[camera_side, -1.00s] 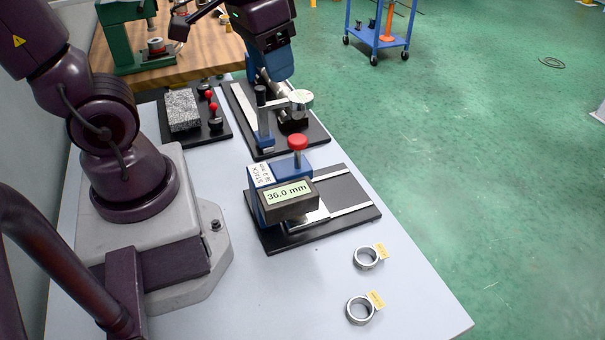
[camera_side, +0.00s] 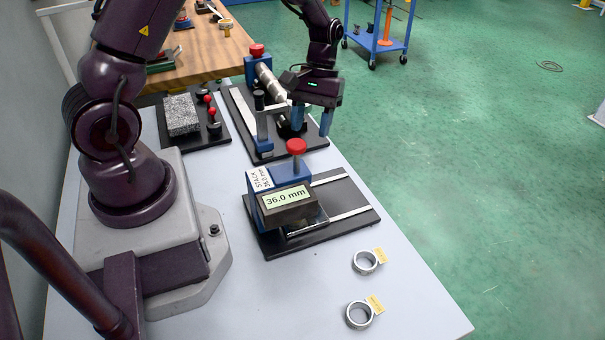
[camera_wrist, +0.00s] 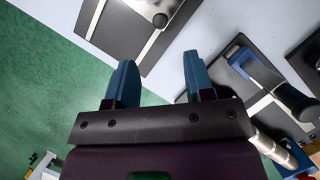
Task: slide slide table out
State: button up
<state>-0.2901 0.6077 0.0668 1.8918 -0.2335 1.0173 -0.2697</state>
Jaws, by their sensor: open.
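No part is marked as the slide table, so I cannot tell which one it is. The back station (camera_side: 268,142) is a black base with a pale rail, a blue post with a black knob (camera_side: 259,100), and a silver pipe (camera_side: 270,82) by a red-knobbed blue block. My gripper (camera_side: 311,122) is above its right part, blue fingers pointing down, apart and empty; they hide part of what lies below. In the wrist view, my gripper (camera_wrist: 158,75) shows its open fingers, with the blue post's black end (camera_wrist: 295,103) and the silver pipe (camera_wrist: 268,146) to the right.
The front station (camera_side: 350,212) has two pale rails, a red knob (camera_side: 296,146) and a display (camera_side: 287,197) reading 36.0 mm. Two tagged rings (camera_side: 365,261) lie at the front right. A granite block (camera_side: 181,115) stands left. The table's right edge borders green floor.

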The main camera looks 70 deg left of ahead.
jog(key=x, duration=1.1)
grip_shut()
